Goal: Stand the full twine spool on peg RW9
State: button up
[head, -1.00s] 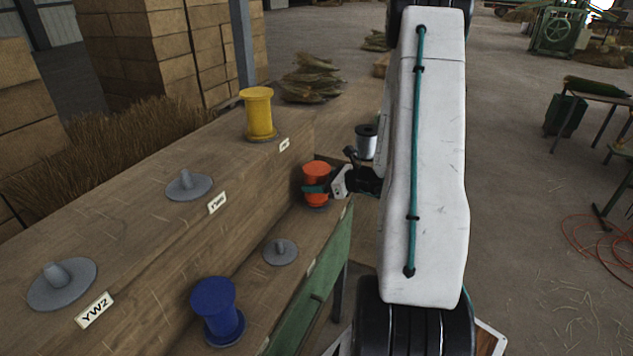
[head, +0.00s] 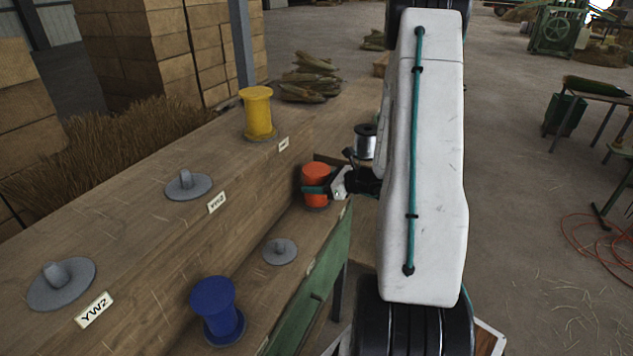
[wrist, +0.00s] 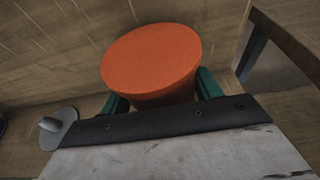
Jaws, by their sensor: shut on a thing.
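An orange-red spool (head: 315,180) stands upright at the far right end of the lower shelf, with a grey base just under it. My gripper (head: 318,190) is shut on it from the right side. In the wrist view the spool's round orange top (wrist: 150,58) fills the middle, with a green finger on each side. Whether its lower end sits fully down on a peg is hidden. No label for its place is readable. An empty grey peg (head: 280,251) is on the lower shelf to its left; it also shows in the wrist view (wrist: 58,127).
A blue spool (head: 217,310) stands on the lower shelf in front. A silver spool (head: 364,141) shows behind my gripper.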

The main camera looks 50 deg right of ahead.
jog(key=shift+f, duration=0.3)
jog(key=o, duration=0.7)
jog(key=v, duration=1.1)
jog(key=shift+a, duration=0.1)
dwell(0.6)
